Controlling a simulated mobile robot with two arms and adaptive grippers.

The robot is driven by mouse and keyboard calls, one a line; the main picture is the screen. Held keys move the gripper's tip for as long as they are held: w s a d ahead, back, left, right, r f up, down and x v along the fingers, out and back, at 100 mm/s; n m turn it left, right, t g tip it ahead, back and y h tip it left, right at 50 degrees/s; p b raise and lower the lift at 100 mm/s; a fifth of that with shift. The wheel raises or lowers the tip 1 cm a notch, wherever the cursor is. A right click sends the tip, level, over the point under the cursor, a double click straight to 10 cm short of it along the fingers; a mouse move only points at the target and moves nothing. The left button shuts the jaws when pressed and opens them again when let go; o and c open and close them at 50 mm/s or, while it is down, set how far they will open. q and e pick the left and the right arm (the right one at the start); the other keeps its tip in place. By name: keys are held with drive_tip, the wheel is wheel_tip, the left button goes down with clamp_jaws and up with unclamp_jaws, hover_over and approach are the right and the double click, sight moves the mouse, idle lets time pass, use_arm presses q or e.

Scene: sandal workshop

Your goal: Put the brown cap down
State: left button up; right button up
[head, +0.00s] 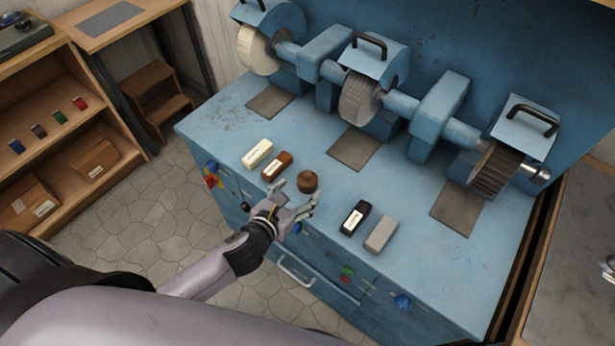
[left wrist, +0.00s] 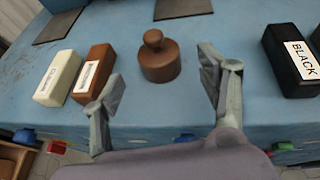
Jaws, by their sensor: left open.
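The brown cap (head: 308,181) is a small round brown piece with a knob on top. It stands upright on the blue bench top near the front edge, and it also shows in the left wrist view (left wrist: 160,62). My left gripper (head: 294,195) is open and empty at the front edge of the bench. In the left wrist view its two fingers (left wrist: 160,88) are spread wide, with the cap beyond and between them, touching neither. My right gripper is not in view.
On the bench (head: 225,120), a cream bar (head: 258,154) and a brown bar (head: 277,166) lie left of the cap. A black bar (head: 354,218) and a grey bar (head: 381,235) lie right. Grinding and polishing wheels (head: 360,98) stand behind. Bench space around the cap is clear.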

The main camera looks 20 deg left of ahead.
sight(305, 182)
use_arm(q)
drive_tip(key=x, duration=0.3)
drive_tip(key=p+x, duration=0.1)
drive_tip(key=shift+w+r, duration=0.25)
drive_tip(key=shift+w, duration=0.15)
drive_tip(key=shift+w+d+f, duration=0.1)
drive_tip(key=shift+w+f, duration=0.1)
drive_tip(key=shift+w, duration=0.1)
drive_tip(key=shift+s, duration=0.1)
drive_tip(key=shift+c, duration=0.2)
drive_tip(key=shift+c, duration=0.7)
drive_tip(key=c, duration=1)
